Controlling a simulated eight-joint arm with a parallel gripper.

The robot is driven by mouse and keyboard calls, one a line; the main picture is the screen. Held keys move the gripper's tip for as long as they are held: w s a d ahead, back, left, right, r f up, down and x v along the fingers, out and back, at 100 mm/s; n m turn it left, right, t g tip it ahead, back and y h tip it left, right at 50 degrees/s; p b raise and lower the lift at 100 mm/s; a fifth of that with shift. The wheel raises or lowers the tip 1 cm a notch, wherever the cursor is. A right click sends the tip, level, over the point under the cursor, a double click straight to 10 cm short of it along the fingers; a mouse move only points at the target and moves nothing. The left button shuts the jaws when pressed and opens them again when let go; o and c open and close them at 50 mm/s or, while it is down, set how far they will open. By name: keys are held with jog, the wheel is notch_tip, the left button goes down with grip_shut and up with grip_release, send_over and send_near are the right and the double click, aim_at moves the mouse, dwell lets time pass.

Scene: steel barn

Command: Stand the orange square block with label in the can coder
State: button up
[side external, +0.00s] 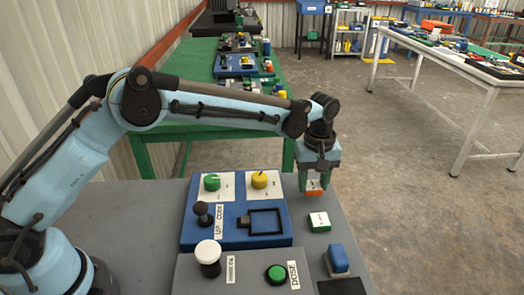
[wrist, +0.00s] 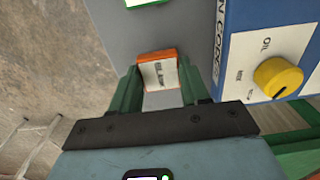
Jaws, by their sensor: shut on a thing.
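The orange square block (side external: 314,191) has a white label on one face. My gripper (side external: 317,178) is shut on it and holds it in the air, behind and right of the can coder. In the wrist view the block (wrist: 170,58) sits between the two green fingertips (wrist: 158,84), label towards the camera. The can coder (side external: 210,240) is a blue box with a green knob, a yellow knob, a black lever and a black square frame (side external: 266,222) on its top. Its corner and yellow knob show in the wrist view (wrist: 235,45); the frame does not.
A green block with a white label (side external: 319,222) lies on the grey table (side external: 345,230), right of the can coder. A grey box (side external: 245,280) with a white knob and green button stands in front. A blue block (side external: 337,259) is at right front.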

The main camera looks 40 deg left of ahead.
jog(key=shift+f, duration=1)
jog(key=shift+f, duration=0.25)
jog(key=o, duration=1)
jog(key=shift+r, duration=0.2)
